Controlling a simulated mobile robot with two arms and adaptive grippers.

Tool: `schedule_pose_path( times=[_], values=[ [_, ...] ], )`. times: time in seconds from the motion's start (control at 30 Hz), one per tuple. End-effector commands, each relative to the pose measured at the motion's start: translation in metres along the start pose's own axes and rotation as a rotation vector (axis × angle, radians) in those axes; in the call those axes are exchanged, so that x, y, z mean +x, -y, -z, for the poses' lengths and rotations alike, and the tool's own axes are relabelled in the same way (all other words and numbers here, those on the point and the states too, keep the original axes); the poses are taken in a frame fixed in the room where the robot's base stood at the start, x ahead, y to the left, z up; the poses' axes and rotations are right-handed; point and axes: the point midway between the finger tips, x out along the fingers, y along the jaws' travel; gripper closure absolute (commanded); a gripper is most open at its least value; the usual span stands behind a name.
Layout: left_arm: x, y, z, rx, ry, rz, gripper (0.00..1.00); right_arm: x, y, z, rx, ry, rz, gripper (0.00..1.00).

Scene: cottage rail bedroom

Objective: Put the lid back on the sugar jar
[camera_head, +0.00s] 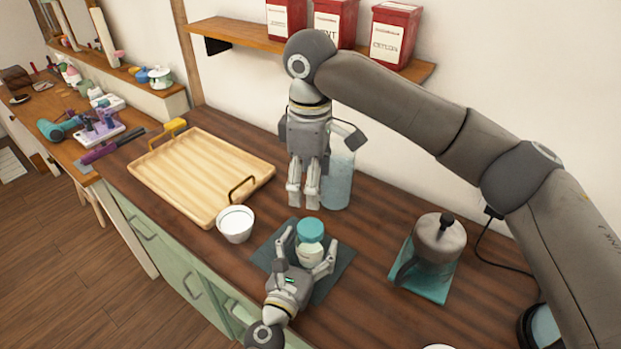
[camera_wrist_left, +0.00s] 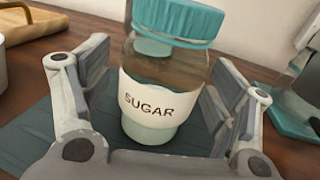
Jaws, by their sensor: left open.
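The sugar jar (camera_head: 309,252) stands on a dark mat (camera_head: 335,262) on the counter. The left wrist view shows its "SUGAR" label (camera_wrist_left: 150,105). The teal lid (camera_head: 310,230) is at the top of the jar and also shows in the left wrist view (camera_wrist_left: 178,22); whether it is fully seated I cannot tell. My left gripper (camera_head: 307,257) is open, with one finger on each side of the jar, low around its body. My right gripper (camera_head: 303,203) points down above the counter behind the jar, apart from the lid. Its fingers look close together, and I see nothing between them.
A white bowl (camera_head: 236,225) stands left of the mat, near a wooden tray (camera_head: 190,170). A clear pitcher (camera_head: 340,180) stands behind my right gripper. A press pot (camera_head: 437,240) stands on a teal mat (camera_head: 420,284) to the right. Red canisters (camera_head: 394,35) sit on the shelf above.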

Motion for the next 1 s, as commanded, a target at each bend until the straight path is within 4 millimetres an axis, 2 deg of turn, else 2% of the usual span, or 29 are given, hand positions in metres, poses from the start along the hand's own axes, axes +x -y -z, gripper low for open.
schedule_pose_path(
  times=[0.23, 0.57, 0.8, 1.0],
  values=[
    [-0.013, -0.001, 0.001, 0.004, -0.001, 0.001, 0.19, 0.0, 0.0, 0.0, 0.0, 0.0, 0.0, 0.28],
    [-0.059, 0.0, 0.001, 0.005, -0.002, 0.003, 0.19, 0.0, 0.0, 0.0, 0.0, 0.0, 0.0, 0.28],
    [-0.099, 0.0, 0.001, 0.003, -0.003, 0.002, 0.19, 0.0, 0.0, 0.0, 0.0, 0.0, 0.0, 0.28],
    [-0.116, 0.0, 0.001, 0.002, -0.001, 0.0, 0.19, 0.0, 0.0, 0.0, 0.0, 0.0, 0.0, 0.28]
  ],
)
